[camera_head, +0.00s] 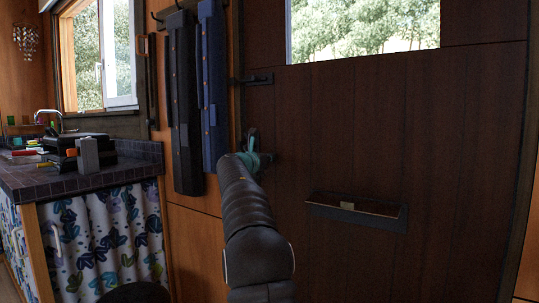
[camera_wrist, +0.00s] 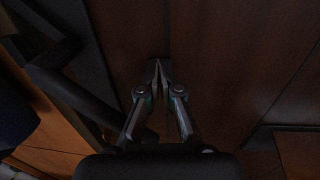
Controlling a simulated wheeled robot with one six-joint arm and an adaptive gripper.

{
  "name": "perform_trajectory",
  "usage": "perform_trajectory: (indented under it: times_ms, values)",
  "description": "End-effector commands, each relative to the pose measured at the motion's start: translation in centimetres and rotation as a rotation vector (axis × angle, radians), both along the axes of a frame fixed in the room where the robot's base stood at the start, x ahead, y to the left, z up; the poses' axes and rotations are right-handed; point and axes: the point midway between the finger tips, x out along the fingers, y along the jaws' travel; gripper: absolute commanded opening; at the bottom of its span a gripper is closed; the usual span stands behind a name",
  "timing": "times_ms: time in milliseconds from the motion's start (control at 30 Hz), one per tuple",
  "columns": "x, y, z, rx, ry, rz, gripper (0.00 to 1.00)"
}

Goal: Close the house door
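The house door (camera_head: 400,130) is a dark brown wooden panel filling the right of the head view, with a window at its top. It looks about flush with its frame; any small gap along its left edge is too dark to tell. My gripper (camera_head: 258,150) is at the door's left edge, below a dark metal fitting (camera_head: 255,79). In the wrist view my gripper (camera_wrist: 158,70) has its fingertips together with nothing seen between them, in front of the door (camera_wrist: 225,60). Whether they touch it is unclear. A dark bar (camera_wrist: 72,85), perhaps a handle, lies left of the fingers.
A small ledge (camera_head: 357,211) sticks out low on the door. Dark and blue long garments (camera_head: 212,85) hang on the wall left of the door. A tiled counter (camera_head: 90,173) with a tap and curtain stands at the left.

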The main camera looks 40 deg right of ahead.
Motion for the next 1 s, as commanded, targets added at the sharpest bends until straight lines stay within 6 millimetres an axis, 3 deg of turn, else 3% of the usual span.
perform_trajectory:
  times_ms: [100, 200, 400, 633, 1000]
  values:
    - [-0.1, 4.1, 0.4, -0.011, 0.002, 0.007, 0.0]
    - [-0.6, 6.9, 0.7, -0.015, 0.003, 0.012, 0.0]
    - [-1.5, 11.0, 0.9, -0.016, 0.002, 0.012, 0.0]
    - [-2.2, 13.3, 0.9, -0.016, 0.002, 0.01, 0.0]
    - [-2.5, 13.7, 0.9, -0.005, -0.023, 0.007, 0.0]
